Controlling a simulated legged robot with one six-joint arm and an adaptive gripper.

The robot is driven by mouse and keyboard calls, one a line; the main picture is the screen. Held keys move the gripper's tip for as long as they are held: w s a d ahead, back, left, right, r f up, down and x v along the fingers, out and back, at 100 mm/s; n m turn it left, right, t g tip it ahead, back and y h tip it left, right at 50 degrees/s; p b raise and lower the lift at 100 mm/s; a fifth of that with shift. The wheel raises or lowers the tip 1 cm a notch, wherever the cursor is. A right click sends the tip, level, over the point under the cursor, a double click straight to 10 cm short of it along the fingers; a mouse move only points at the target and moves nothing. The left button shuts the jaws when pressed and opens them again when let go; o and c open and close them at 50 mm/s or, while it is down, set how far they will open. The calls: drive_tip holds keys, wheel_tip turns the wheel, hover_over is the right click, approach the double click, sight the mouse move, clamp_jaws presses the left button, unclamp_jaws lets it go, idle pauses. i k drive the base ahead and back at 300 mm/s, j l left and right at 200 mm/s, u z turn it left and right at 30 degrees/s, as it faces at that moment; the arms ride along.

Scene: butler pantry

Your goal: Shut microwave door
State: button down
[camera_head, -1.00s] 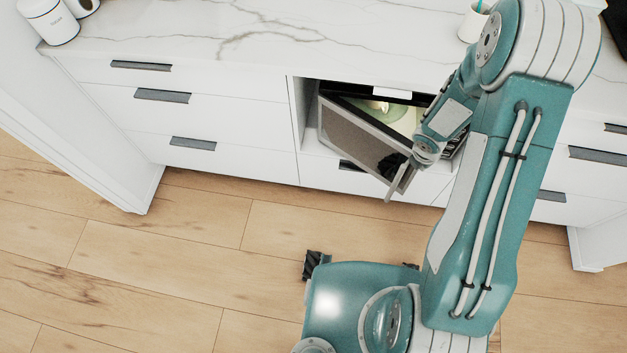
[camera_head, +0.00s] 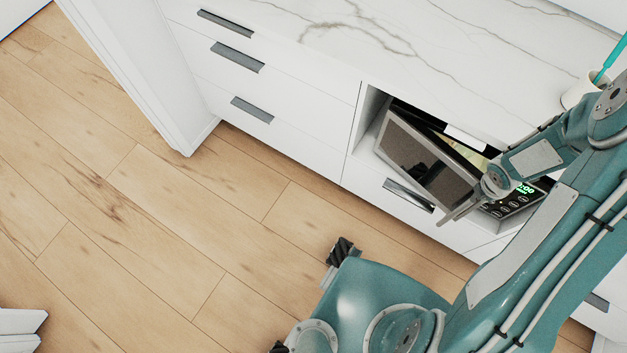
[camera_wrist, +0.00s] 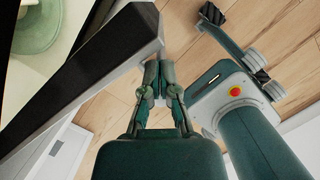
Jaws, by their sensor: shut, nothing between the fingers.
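The microwave (camera_head: 512,203) sits in an open niche of the white cabinet, its green display lit. Its dark-glass door (camera_head: 425,163) with a grey frame is partly open, hinged on the left. My gripper (camera_head: 453,217) is by the door's free right edge, on its outer side or at the edge; contact cannot be told. In the wrist view my gripper (camera_wrist: 164,68) is shut and empty, with the door's dark edge (camera_wrist: 100,70) close on its left. The lit interior with a round plate (camera_wrist: 38,22) shows at the top left.
White drawers with dark handles (camera_head: 237,57) lie left of the niche. A drawer handle (camera_head: 408,196) is below the door. The marble counter (camera_head: 420,35) above holds a white cup (camera_head: 578,92) at right. Wooden floor (camera_head: 150,230) is clear at left.

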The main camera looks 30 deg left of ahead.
sight(423, 172)
drive_tip(key=k+j, duration=0.3)
drive_tip(key=k+j+z, duration=0.1)
drive_tip(key=j, duration=0.25)
drive_tip(key=k+j+z, duration=0.1)
drive_tip(key=k+j, duration=0.2)
drive_tip(key=i+l+z, duration=0.25)
drive_tip(key=z, duration=0.15)
